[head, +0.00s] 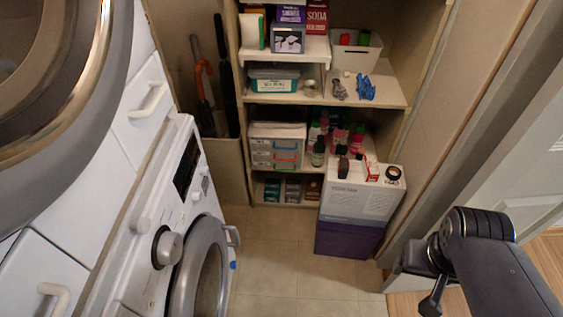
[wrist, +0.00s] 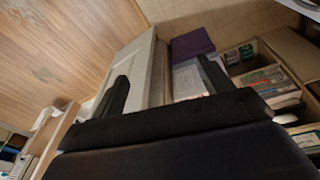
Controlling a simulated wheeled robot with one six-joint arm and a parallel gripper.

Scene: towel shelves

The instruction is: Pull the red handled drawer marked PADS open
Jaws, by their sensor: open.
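A small white drawer unit (head: 277,146) stands on a middle shelf in the head view. It has stacked drawers with coloured handles, and a red handle (head: 288,145) shows near its upper right. The drawer labels are too small to read, so I cannot tell which is marked PADS. The drawers look closed. My gripper (wrist: 165,86) is open and empty in the wrist view, its two dark fingers wide apart. My arm is at the lower right of the head view, far from the drawer unit.
A white and purple box (head: 360,200) stands on the floor before the shelf's right side. Bottles (head: 318,150) crowd the shelf right of the drawers. A washing machine (head: 150,220) fills the left. A door frame (head: 480,130) is at right. The middle tiled floor (head: 275,260) is clear.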

